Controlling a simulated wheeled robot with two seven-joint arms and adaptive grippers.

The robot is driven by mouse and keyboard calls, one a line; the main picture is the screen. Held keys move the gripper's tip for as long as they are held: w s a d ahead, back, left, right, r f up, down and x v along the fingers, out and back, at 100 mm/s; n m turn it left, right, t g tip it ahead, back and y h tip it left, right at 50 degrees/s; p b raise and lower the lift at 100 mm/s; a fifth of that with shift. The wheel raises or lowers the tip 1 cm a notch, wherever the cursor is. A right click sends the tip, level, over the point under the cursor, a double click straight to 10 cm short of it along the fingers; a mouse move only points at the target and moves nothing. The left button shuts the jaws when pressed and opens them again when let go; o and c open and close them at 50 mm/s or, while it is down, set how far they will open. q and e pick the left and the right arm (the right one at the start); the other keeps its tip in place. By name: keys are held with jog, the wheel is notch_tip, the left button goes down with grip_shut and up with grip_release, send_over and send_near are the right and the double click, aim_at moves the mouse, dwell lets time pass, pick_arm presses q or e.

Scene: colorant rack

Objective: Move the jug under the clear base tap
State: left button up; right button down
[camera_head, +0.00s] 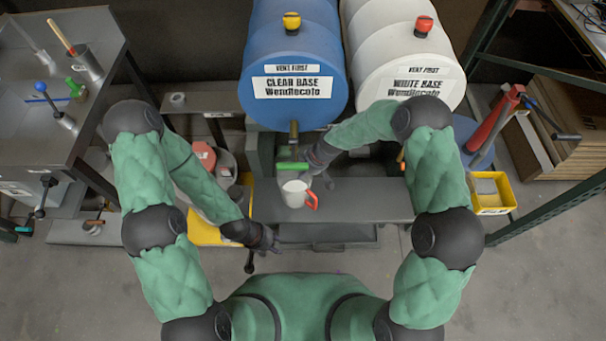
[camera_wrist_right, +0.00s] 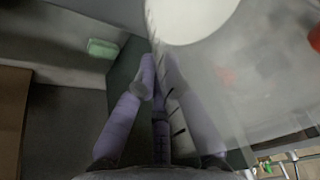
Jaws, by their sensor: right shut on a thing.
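The jug (camera_head: 296,193) is a pale cup-like vessel with a red-orange handle (camera_head: 312,201). It is upright at the grey bench, just in front of the clear base tap's green handle (camera_head: 292,166). The tap is on the blue CLEAR BASE drum (camera_head: 293,60). My right gripper (camera_head: 325,176) is at the jug's back right side, shut on it; the exact contact is hard to see. In the right wrist view, the jug's pale round part (camera_wrist_right: 190,14) is beside the fingers (camera_wrist_right: 160,75). My left gripper (camera_head: 272,246) is left of and nearer than the jug; its jaw opening is unclear.
The white WHITE BASE drum (camera_head: 408,55) is to the right of the blue one. A yellow bin (camera_head: 490,193) stands at right. The steel table (camera_head: 60,130) with tools is at left. The grey bench (camera_head: 375,205) is clear right of the jug.

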jog(key=shift+f, duration=0.4)
jog(key=shift+f, duration=0.2)
jog(key=c, duration=1.3)
grip_release()
jog(key=shift+s, duration=0.1)
jog(key=shift+c, duration=0.2)
jog(key=shift+r, duration=0.2)
jog(key=shift+d+r, duration=0.1)
jog(key=shift+r, duration=0.2)
jog(key=p+v, duration=0.3)
jog(key=v, duration=0.8)
jog(key=shift+d, duration=0.2)
jog(key=shift+r, duration=0.15)
